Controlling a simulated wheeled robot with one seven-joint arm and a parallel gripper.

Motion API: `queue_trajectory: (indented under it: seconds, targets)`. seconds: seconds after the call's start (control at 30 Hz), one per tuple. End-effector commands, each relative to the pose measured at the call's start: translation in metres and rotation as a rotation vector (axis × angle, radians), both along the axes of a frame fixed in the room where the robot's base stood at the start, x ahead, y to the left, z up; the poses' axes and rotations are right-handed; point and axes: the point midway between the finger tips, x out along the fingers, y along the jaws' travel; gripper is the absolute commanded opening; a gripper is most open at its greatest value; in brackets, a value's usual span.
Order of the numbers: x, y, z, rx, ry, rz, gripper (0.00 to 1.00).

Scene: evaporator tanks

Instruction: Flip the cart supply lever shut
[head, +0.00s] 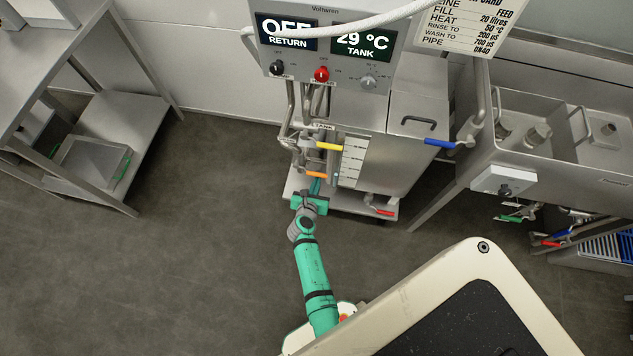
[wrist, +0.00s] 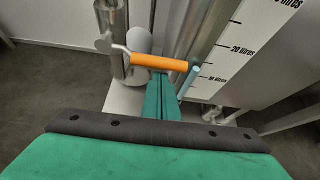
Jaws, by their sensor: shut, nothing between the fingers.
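An orange lever handle (head: 315,174) is low on the front of the steel tank cart (head: 408,155). In the wrist view the orange handle (wrist: 160,62) lies roughly level across the picture, its left end joined to a metal stem by the pipe. My gripper (head: 317,184) reaches to this handle; in the wrist view its green fingers (wrist: 161,78) are together and empty, tips at the handle's lower edge. I cannot tell whether they touch it. A yellow lever (head: 330,146) sits just above. No readable label shows which lever is the cart supply.
A blue lever (head: 440,143) sticks out at the cart's right, and a red lever (head: 380,212) is near its base. A sink unit (head: 520,110) stands right, a steel shelf table (head: 110,125) left. The floor between table and cart is clear.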

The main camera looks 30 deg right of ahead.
Motion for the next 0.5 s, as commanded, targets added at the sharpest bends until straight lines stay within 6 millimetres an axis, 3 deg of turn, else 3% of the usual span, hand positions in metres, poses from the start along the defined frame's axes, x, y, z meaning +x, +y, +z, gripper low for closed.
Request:
queue_trajectory:
  seconds: [0.3, 0.5]
  targets:
    - [-0.003, 0.006, -0.031, 0.0, 0.004, 0.004, 0.0]
    - [-0.015, 0.017, -0.02, 0.0, 0.002, 0.004, 0.0]
